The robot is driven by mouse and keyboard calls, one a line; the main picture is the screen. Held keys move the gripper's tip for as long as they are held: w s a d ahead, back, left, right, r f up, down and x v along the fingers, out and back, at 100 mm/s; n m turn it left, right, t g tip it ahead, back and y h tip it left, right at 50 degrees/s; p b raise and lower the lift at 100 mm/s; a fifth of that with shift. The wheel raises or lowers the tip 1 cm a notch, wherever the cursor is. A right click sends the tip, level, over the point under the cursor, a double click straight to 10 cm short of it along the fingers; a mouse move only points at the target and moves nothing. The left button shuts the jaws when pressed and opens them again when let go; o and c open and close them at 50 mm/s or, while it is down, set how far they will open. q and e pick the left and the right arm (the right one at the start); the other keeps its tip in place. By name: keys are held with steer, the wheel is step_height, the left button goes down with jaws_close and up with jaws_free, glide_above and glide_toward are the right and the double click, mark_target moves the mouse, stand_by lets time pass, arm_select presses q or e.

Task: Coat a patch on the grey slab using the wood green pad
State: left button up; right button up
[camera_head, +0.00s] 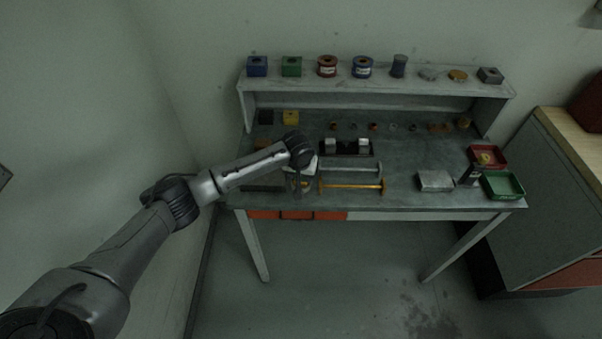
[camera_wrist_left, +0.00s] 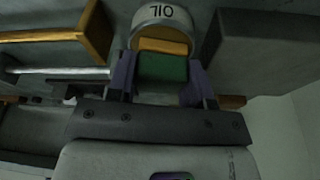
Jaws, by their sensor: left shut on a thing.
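The green pad (camera_wrist_left: 163,68) sits between the purple fingers of my left gripper (camera_wrist_left: 162,82) in the left wrist view. A wood-brown band shows at its far edge, against a round pale can (camera_wrist_left: 160,14) with black lettering. I cannot tell whether the pad touches the can or is inside it. In the head view my left gripper (camera_head: 302,180) is low over the bench front, largely hidden by its own wrist. A dark grey slab (camera_head: 262,188) lies just left of it; a large grey block, probably this slab, fills the right of the wrist view (camera_wrist_left: 268,50). My right gripper is out of view.
A silver rod (camera_head: 352,168) and an orange-yellow bar (camera_head: 350,186) lie right of the gripper. A black holder (camera_head: 346,148) stands behind. A pale grey block (camera_head: 434,181), red tray (camera_head: 489,155) and green tray (camera_head: 503,186) are at the right. Spools and blocks line the shelf (camera_head: 420,92).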

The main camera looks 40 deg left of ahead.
arm_select(q)
steer(key=shift+f, duration=0.1)
stand_by(0.4)
steer(key=shift+f, duration=0.1)
stand_by(0.9)
steer(key=shift+p, duration=0.3)
step_height(320, 180, up, 3)
steer(key=p, duration=0.3)
step_height(320, 180, up, 4)
steer(key=p, duration=0.6)
steer(key=shift+r, duration=0.2)
stand_by(0.3)
